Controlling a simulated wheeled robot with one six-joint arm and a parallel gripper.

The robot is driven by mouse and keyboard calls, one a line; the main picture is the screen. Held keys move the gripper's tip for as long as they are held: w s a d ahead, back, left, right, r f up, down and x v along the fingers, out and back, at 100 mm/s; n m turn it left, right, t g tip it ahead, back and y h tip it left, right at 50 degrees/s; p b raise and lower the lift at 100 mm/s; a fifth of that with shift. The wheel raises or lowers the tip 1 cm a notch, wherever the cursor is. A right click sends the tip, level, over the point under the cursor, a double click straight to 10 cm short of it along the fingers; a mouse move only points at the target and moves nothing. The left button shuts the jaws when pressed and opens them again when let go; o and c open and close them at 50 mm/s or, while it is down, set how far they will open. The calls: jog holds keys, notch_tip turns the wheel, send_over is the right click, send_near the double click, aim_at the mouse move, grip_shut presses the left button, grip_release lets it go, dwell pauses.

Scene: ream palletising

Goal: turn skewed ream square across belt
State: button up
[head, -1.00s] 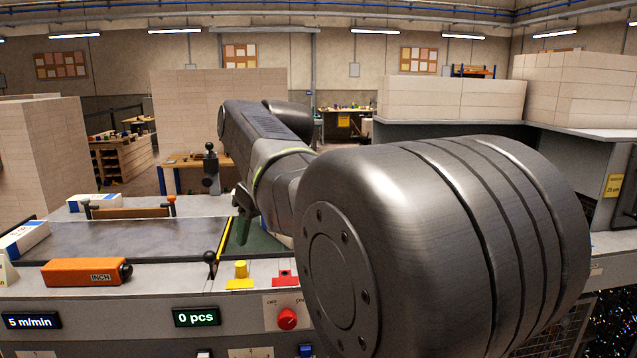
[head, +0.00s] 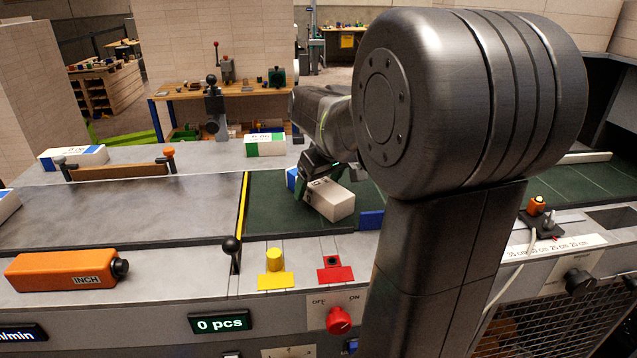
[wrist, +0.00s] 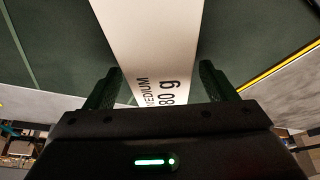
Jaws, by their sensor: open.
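A white ream (head: 332,202) with a blue end lies on the dark green belt (head: 268,210) in the head view, its long side slanted to the belt's lines and yellow edge strip. My gripper (head: 318,170) is over its middle, partly hidden by my arm. In the wrist view the ream (wrist: 150,45), printed "80 g" and "MEDIUM", passes between the two open dark fingers of my gripper (wrist: 158,85). A finger stands on each side of it. I cannot tell whether either touches it.
A blue block (head: 371,220) stands at the belt's near edge, just right of the ream. A grey plate (head: 120,215) adjoins the belt's left end. A black-knobbed lever (head: 232,250), yellow button (head: 274,260) and red switch (head: 338,320) line the front. Another ream (head: 265,145) lies behind.

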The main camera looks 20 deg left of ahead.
jog(key=shift+a+f, duration=0.1)
jog(key=shift+f, duration=0.05)
jog(key=c, duration=1.3)
jog(key=shift+r, duration=0.25)
jog(key=m+t, duration=0.1)
jog(key=m, duration=0.2)
jog(key=m+h, duration=0.1)
jog(key=m, duration=0.2)
jog(key=shift+t+h, duration=0.3)
jog(key=shift+t, duration=0.1)
jog(key=shift+f, duration=0.2)
